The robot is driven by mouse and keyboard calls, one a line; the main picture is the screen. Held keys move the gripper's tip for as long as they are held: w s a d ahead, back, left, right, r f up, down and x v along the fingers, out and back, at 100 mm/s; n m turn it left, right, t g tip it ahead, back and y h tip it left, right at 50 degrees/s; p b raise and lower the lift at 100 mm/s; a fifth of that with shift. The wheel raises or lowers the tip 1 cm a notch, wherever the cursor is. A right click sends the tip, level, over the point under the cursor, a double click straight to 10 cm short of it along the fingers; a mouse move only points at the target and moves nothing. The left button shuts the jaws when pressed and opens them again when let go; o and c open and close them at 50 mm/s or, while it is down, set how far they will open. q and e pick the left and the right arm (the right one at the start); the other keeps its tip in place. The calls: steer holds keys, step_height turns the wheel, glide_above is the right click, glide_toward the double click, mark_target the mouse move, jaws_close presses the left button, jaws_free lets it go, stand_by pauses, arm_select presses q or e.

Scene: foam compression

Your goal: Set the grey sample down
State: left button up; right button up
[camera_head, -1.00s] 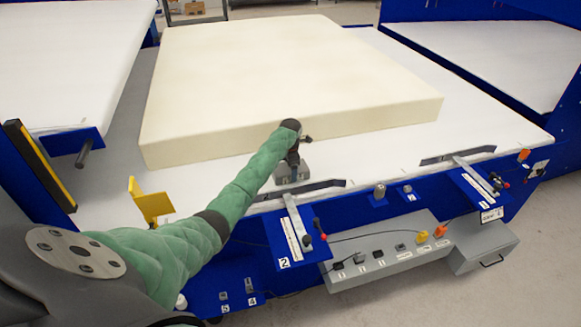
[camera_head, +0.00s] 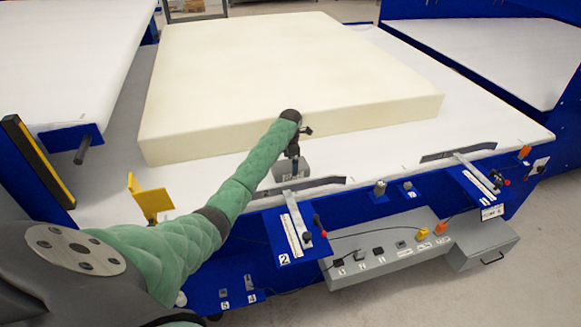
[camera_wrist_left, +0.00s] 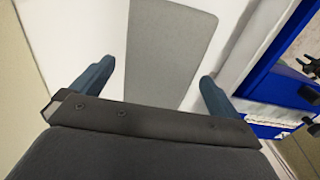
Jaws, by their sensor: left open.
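The grey sample (camera_head: 296,172) lies flat on the white tabletop, just in front of the large cream foam block (camera_head: 290,75). It also shows in the left wrist view as a flat grey slab (camera_wrist_left: 170,50) between the fingers and beyond them. My left gripper (camera_head: 292,152) points down above the sample, partly hiding it in the head view. In the left wrist view its two blue-grey fingers (camera_wrist_left: 155,85) are spread wide, with white surface visible between each finger and the sample. The gripper holds nothing. My right gripper is not in view.
Dark strips and metal rulers line the blue front edge (camera_head: 375,209) of the table. A yellow bracket (camera_head: 150,198) stands at the front left. A grey control box (camera_head: 385,250) is mounted below. White tabletop (camera_head: 400,145) is clear to the right of the sample.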

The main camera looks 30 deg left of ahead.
mark_target(291, 164)
arm_select(q)
step_height(291, 164, up, 10)
steer(key=b, duration=0.2)
steer(key=shift+f, duration=0.2)
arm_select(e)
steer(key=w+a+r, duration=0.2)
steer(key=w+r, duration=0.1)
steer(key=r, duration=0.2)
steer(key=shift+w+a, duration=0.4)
arm_select(q)
steer(key=shift+r, duration=0.1)
